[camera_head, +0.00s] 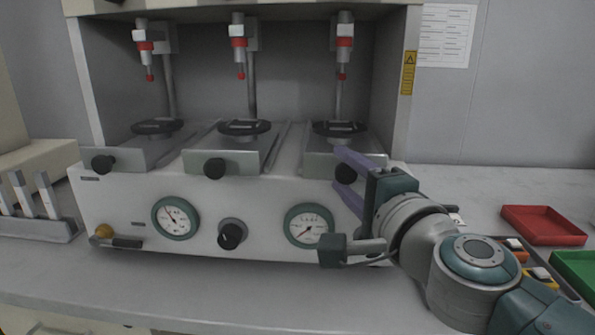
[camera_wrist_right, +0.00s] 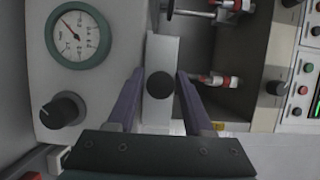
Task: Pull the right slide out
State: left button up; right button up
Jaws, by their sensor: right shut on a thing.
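The right slide (camera_head: 317,166) is a grey metal plate with a round black knob (camera_head: 345,174) on its front, under the rightmost red-tipped plunger. My right gripper (camera_head: 341,170) reaches in from the right, with its purple fingers above and below the knob. In the right wrist view, the knob (camera_wrist_right: 160,85) lies between the two fingers (camera_wrist_right: 158,82), in front of the slide's pale plate (camera_wrist_right: 163,50). The gripper is shut on the knob. The fingers and gripper body partly hide the slide's right side in the head view. My left gripper is not in view.
The middle slide (camera_head: 220,160) and left slide (camera_head: 130,158) stand beside it with similar knobs. Below are gauges (camera_head: 309,226) and a black dial (camera_head: 232,234). A red tray (camera_head: 543,225) and a green tray (camera_head: 577,270) sit on the bench at right.

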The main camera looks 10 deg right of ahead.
grip_shut()
dwell(0.3)
jog(key=shift+s+r, duration=0.1)
jog(key=shift+s, duration=0.1)
jog(key=s+a+p, duration=0.2)
jog(key=s+a, duration=0.2)
jog(key=s, duration=1)
jog(key=shift+p, duration=0.3)
jog(key=shift+a, duration=0.1)
jog(key=o, duration=0.6)
grip_release()
jog(key=shift+c, duration=0.2)
